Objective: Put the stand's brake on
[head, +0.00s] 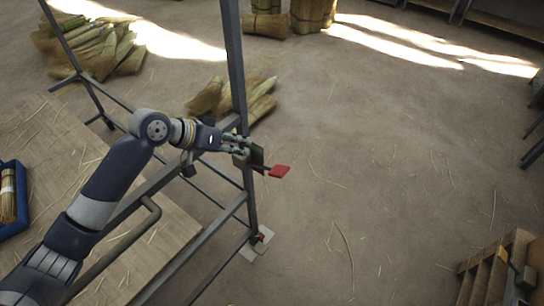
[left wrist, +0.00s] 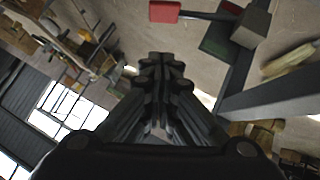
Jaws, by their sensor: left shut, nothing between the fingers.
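The stand (head: 236,65) is a dark metal frame with upright posts and low rails. A lever with a red tip (head: 279,170) sticks out to the right from a dark green block at its near post. In the left wrist view the red tip (left wrist: 165,11) is at the top, with a dark rod running right to the green block (left wrist: 218,40) and a grey block beside it. My left gripper (head: 242,144) is shut and empty, close beside the post and the lever's block; I cannot tell whether it touches them. My right gripper is out of view.
A small red part (head: 261,238) sits on a pale plate at the post's foot. Straw bundles (head: 95,45) lie at the back left. A blue tray (head: 12,215) is at the left edge, a wooden rack (head: 490,272) at the lower right. The floor right of the stand is mostly clear.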

